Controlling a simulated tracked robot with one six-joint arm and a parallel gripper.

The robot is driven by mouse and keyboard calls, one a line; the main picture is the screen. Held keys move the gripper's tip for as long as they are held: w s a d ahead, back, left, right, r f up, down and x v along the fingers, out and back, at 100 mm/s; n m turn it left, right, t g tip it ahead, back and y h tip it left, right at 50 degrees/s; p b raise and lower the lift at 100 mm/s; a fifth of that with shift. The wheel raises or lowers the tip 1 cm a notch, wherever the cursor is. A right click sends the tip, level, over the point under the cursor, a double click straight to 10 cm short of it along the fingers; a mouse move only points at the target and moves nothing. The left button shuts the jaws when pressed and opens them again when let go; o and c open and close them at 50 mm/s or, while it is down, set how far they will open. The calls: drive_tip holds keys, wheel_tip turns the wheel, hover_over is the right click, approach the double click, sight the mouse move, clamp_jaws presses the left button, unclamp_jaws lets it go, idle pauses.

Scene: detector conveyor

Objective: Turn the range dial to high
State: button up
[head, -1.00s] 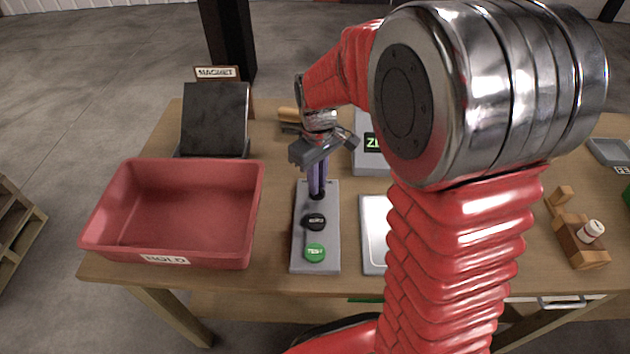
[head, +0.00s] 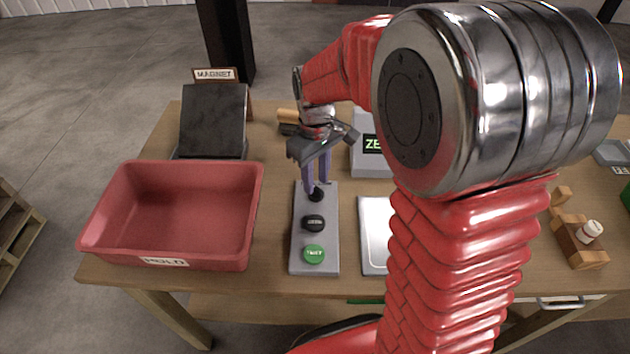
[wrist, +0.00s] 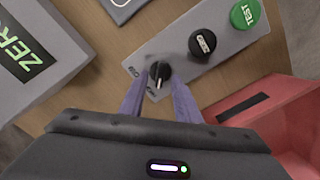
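The range dial is a small black knob (head: 316,194) at the far end of a grey control panel (head: 300,235). In the wrist view the dial (wrist: 160,71) shows a white pointer mark directed toward my gripper's side, near small lettering too small to read surely. My gripper (head: 317,180) is above the dial, pointing down, with its two purple fingers apart. In the wrist view the fingers (wrist: 160,100) stand either side of the dial's near edge, with gaps between them and the knob. Nothing is held.
A black button (head: 313,223) and a green TEST button (head: 314,254) share the panel. A red HOLD bin (head: 255,215) stands left, a grey tray (head: 371,262) right, and a box with a green ZERO display (head: 371,165) behind right. A black MAGNET plate (head: 213,120) stands back left.

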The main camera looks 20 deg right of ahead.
sight(320, 207)
wheel_tip(320, 207, up, 12)
idle(0.5)
drive_tip(key=shift+w, duration=0.1)
drive_tip(key=s+r+m+t, duration=0.1)
drive_tip(key=s+m+t, duration=0.4)
drive_tip(key=s, duration=1.4)
drive_tip(key=shift+a+r+m+t, duration=0.15)
drive_tip(key=shift+a+m+t, duration=0.15)
drive_tip(key=shift+c, duration=0.3)
idle(1.5)
